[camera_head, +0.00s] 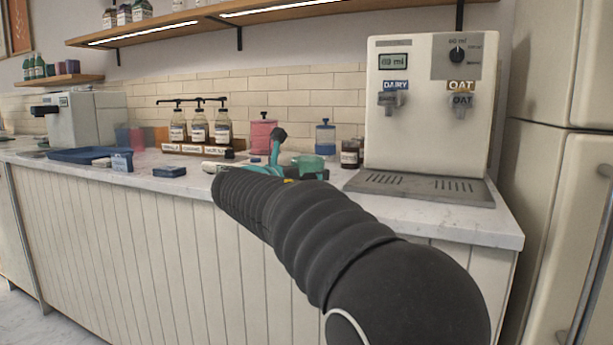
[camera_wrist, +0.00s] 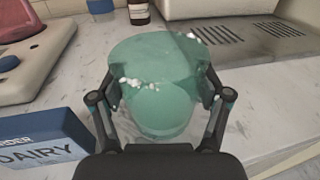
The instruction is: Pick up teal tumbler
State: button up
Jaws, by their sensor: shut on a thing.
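The teal tumbler (camera_wrist: 160,98) stands between the fingers of my gripper (camera_wrist: 160,105) in the wrist view, near the counter surface. It is translucent, with small white specks on its sides. The fingers are shut on it from both sides. In the head view the tumbler (camera_head: 309,163) shows at the end of my arm, on or just above the counter; I cannot tell which. Its lower part is hidden behind my arm there, and so is most of my gripper.
A blue DAIRY block (camera_wrist: 45,147) lies left of the gripper. A dark bottle (camera_head: 350,153) and the milk dispenser (camera_head: 430,110) with its drip tray (camera_head: 425,188) stand to the right. Pink (camera_head: 263,136) and blue (camera_head: 325,138) containers stand behind.

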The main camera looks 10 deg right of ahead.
jog(key=shift+r, duration=1.3)
jog(key=s+d+r+p, duration=0.1)
jog(key=s+d+r, duration=0.2)
jog(key=d+r, duration=0.5)
jog(key=shift+d, duration=1.5)
jog(key=shift+s+d, duration=0.1)
dwell(0.5)
